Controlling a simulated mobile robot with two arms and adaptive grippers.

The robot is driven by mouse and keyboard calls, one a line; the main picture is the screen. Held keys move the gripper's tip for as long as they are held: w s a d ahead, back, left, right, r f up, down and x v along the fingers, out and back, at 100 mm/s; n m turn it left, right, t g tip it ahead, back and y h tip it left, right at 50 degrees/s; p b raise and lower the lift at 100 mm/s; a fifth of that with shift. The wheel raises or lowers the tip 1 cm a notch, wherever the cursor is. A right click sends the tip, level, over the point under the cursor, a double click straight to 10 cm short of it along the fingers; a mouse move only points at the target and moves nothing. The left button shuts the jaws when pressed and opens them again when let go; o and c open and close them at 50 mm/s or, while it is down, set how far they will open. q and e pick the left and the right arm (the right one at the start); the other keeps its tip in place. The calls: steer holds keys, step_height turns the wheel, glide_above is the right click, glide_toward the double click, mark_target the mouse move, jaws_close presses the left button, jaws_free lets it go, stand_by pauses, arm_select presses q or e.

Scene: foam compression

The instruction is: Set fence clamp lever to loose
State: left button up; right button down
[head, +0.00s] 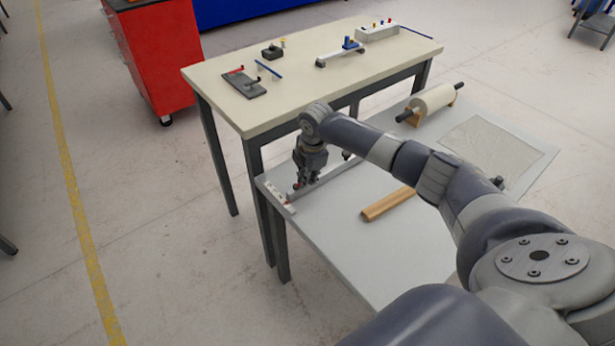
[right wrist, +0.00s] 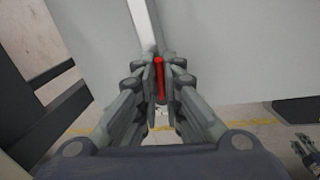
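My right gripper (head: 307,182) points down at the left end of the fence (head: 328,178), a grey bar on the low grey table. In the right wrist view the red clamp lever (right wrist: 159,80) stands between the fingertips of this gripper (right wrist: 160,82). The fingers are close together, one on each side of the lever, and look shut on it. The clamp's base is mostly hidden by the fingers. My left gripper is outside the head view; a small dark jointed part at the lower right of the right wrist view looks like it (right wrist: 304,150), its fingers too small to judge.
A wooden block (head: 388,204), a roll on a stand (head: 432,101) and a clear sheet (head: 490,148) are on the low table (head: 350,260). A taller cream table (head: 300,85) with small tools stands behind. A red cabinet (head: 155,55) stands at the back left.

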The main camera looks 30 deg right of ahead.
steer(key=shift+w+d+n+y, duration=0.15)
steer(key=shift+w+n, duration=0.1)
steer(key=shift+n, duration=0.5)
steer(key=shift+w+a+n+y, duration=0.1)
steer(key=shift+w+n+y, duration=0.1)
steer(key=shift+n, duration=0.55)
steer(key=c, duration=1.7)
jaws_free()
